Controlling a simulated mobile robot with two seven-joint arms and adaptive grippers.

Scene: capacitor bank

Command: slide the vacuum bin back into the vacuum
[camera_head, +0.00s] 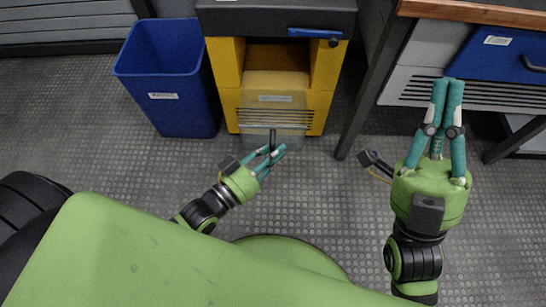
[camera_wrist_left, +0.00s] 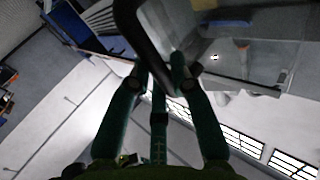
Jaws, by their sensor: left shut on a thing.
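The vacuum (camera_head: 226,62) is a yellow body with a dark grey top and a blue lever. Its clear vacuum bin (camera_head: 275,98) sits partly in the front opening and sticks out toward me, over the lower grille. My left gripper (camera_head: 272,152) is shut on the bin's dark handle (camera_head: 272,136). In the left wrist view the fingers (camera_wrist_left: 163,75) reach the dark handle (camera_wrist_left: 145,35), with the clear bin (camera_wrist_left: 235,65) behind it; the exact finger contact is hard to see. My right gripper (camera_head: 448,82) is raised at the right, empty, its fingertips together.
A blue waste bin (camera_head: 160,85) stands close to the vacuum's left side. A dark table leg (camera_head: 365,105) rises just to its right. A wooden-topped bench with a blue drawer (camera_head: 500,52) is at the far right. Grey floor (camera_head: 310,185) is clear in front.

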